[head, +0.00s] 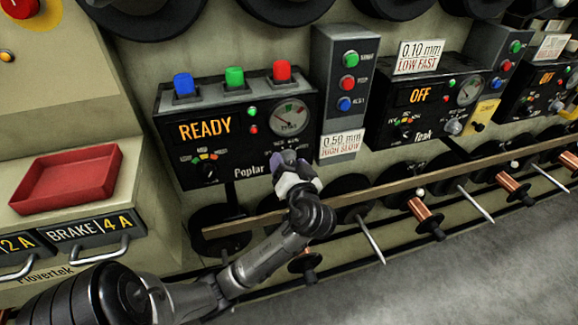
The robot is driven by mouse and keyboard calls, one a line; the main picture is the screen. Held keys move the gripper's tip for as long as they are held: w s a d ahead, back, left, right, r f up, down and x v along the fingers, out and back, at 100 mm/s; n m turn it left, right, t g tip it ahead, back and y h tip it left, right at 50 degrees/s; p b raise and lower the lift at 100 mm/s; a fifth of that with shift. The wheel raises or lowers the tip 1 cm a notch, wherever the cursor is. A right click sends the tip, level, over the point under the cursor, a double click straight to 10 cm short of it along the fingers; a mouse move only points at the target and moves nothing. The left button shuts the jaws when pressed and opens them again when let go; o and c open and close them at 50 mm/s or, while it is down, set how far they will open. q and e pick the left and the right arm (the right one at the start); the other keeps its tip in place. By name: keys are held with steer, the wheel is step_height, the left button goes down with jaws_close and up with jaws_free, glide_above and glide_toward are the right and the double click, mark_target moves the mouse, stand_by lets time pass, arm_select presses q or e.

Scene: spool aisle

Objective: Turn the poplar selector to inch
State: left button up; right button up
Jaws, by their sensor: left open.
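The Poplar panel (227,148) is a black box with an amber display (205,130) reading READY. Its selector (209,172) is a small dark knob at the panel's lower left, under small coloured marks. The knob's setting is too small to read. My left gripper (288,160) is open and empty in front of the panel's lower right, right of the word Poplar. It is to the right of the selector and apart from it. My right gripper is not in view.
Blue, green and red buttons (235,77) top the panel, with a round gauge (289,117) at its right. A grey button box (342,90) and the Teak panel (417,104) stand further right. A wooden rail (400,188) runs below. A red tray (68,178) sits left.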

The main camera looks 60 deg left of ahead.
arm_select(q)
steer(key=shift+c, duration=0.3)
steer(key=shift+c, duration=0.6)
steer(key=c, duration=0.7)
steer(key=shift+c, duration=0.2)
